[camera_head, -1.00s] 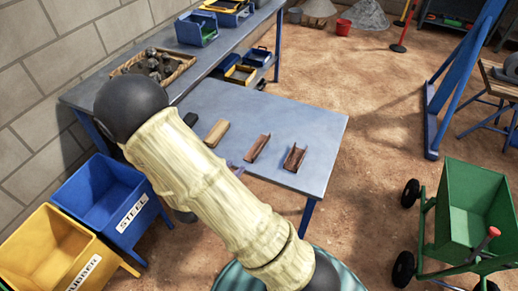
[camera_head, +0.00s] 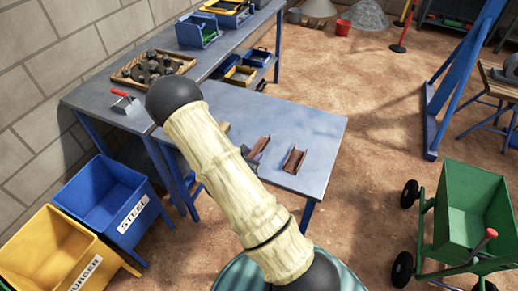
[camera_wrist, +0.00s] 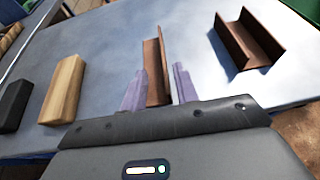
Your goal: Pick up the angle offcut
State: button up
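The angle offcut, a rust-brown L-shaped piece, lies on the grey-blue table (camera_head: 318,130). In the head view its far end (camera_head: 261,143) shows beside my gripper (camera_head: 248,155), which is mostly hidden by my arm. In the wrist view the angle offcut (camera_wrist: 154,62) stretches away between the two pale purple fingers of my gripper (camera_wrist: 158,88). The fingers are apart, one on each side of its near end. Whether they touch it I cannot tell. A rust-brown channel piece (camera_head: 294,160) lies to the right; it also shows in the wrist view (camera_wrist: 247,45).
In the wrist view a wooden block (camera_wrist: 64,90) and a black block (camera_wrist: 14,105) lie left of the fingers. A blue STEEL bin (camera_head: 128,215) and a yellow RUBBER bin (camera_head: 50,245) stand at left, a green cart (camera_head: 468,215) at right.

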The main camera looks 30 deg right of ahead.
aim_at(260, 150)
jog(key=shift+d, duration=0.1)
jog(key=p+x, duration=0.1)
jog(key=x, duration=0.3)
jog(key=shift+d, duration=0.35)
jog(key=shift+w+d+f, duration=0.15)
jog(key=shift+d, duration=0.1)
grip_shut()
